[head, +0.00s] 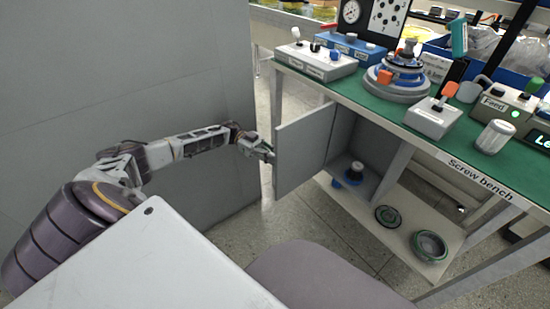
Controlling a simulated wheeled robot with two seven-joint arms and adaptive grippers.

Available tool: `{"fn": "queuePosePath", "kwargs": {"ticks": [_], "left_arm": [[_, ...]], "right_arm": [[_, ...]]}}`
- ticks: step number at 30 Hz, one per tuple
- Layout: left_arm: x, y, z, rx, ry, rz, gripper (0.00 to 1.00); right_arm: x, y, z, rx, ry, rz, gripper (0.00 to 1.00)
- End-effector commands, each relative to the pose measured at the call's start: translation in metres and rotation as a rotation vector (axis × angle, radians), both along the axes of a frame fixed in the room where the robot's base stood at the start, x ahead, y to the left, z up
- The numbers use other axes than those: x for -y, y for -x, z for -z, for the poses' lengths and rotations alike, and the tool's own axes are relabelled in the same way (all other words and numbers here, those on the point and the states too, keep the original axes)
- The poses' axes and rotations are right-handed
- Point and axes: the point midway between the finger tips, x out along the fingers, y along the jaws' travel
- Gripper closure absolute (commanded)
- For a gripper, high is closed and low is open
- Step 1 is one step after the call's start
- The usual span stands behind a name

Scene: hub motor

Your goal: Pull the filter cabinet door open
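The cabinet door (304,148) is a grey panel under the left end of the screw bench (485,183). It stands swung open, with its free edge to the left. My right gripper is out of view.
A grey wall panel (120,80) stands close behind my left arm. The lower shelf (408,252) holds two round parts. The green bench top (345,86) carries control boxes and a round fixture (398,80). A grey rounded seat (325,275) is in front.

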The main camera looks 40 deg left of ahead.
Motion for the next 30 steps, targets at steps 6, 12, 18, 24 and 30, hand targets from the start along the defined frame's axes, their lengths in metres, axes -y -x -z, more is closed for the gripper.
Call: {"fn": "queuePosePath", "kwargs": {"ticks": [6,12,18,24,30], "left_arm": [[-0.001,0.001,0.001,-0.003,-0.003,0.000,0.81],[0.000,0.000,0.000,-0.001,-0.002,0.000,0.81],[-0.001,0.000,-0.007,0.000,-0.002,-0.001,0.81],[-0.001,0.000,-0.025,0.002,-0.002,0.001,0.81],[-0.001,0.000,-0.055,0.002,-0.001,0.000,0.81]], "right_arm": [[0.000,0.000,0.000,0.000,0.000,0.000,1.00],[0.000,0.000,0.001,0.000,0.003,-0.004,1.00],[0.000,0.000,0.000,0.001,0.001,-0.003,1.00],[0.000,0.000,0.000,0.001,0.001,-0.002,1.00],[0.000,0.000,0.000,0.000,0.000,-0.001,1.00]]}}
